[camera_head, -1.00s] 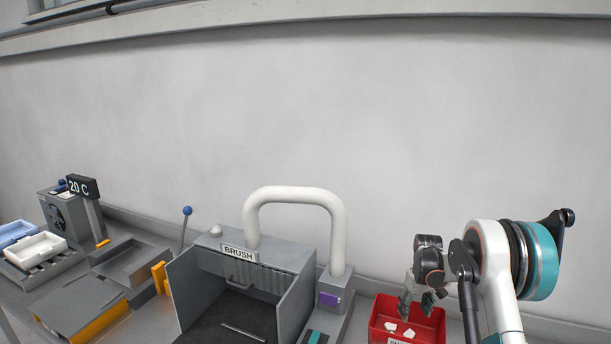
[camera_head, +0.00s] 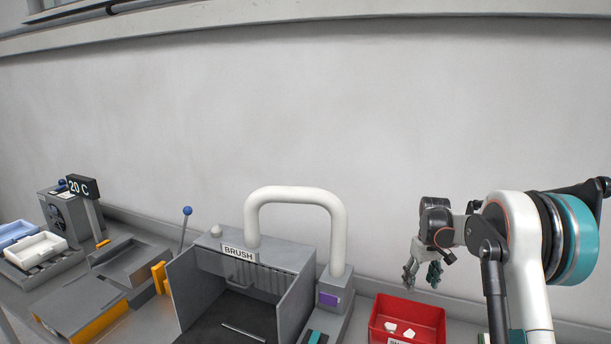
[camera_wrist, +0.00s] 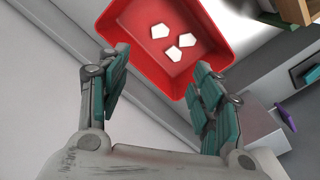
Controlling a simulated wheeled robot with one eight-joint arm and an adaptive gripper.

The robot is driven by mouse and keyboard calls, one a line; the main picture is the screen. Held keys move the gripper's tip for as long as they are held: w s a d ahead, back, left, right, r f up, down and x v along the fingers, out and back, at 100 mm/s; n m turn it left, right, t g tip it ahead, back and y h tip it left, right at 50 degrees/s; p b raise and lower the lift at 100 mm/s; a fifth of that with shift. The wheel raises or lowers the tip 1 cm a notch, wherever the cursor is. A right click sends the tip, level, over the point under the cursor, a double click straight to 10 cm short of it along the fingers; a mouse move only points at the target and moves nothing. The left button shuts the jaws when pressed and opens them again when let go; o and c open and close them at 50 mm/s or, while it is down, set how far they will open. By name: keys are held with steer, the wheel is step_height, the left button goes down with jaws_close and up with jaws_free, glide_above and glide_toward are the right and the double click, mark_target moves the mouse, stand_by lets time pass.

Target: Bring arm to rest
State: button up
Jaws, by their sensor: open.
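My gripper (camera_head: 422,272) is raised above the red bin at the right of the head view, open and empty. In the wrist view my gripper (camera_wrist: 160,95) shows two teal-padded fingers spread wide apart, with nothing between them. My arm reaches in from the right edge of the head view. The red bin (camera_head: 425,318) lies below the gripper, and it also shows in the wrist view (camera_wrist: 118,22). Several white pieces lie inside it, one of them clear in the wrist view (camera_wrist: 160,31). The label on the bin's front is cut off.
A grey booth labelled BRUSH (camera_head: 285,255) with a white pipe (camera_head: 296,194) stands left of the bin. The wall behind is bare, with free air above the bin.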

steer(key=s+a+r+t+b, duration=0.1)
steer(key=s+a+r+b, duration=0.25)
steer(key=s, duration=0.25)
steer(key=s+a+r+m+t+b, duration=0.1)
steer(key=s+a+r+b, duration=0.15)
steer(key=s+r, duration=0.35)
steer(key=s+a+r+t+b, duration=0.2)
steer(key=s+a+r, duration=0.15)
steer(key=s, duration=0.35)
steer(key=s+a+f+t+b, duration=0.1)
steer(key=s+a+f+b, duration=0.1)
steer(key=s, duration=0.5)
steer(key=s+a+f+m+t+b, duration=0.1)
steer(key=s+a+f+b, duration=0.1)
steer(key=s+f, duration=0.2)
steer(key=s+a+f+t+b, duration=0.1)
steer(key=s+a+f+b, duration=0.1)
steer(key=s, duration=0.8)
steer(key=shift+s+f, duration=0.4)
steer(key=shift+f, duration=0.5)
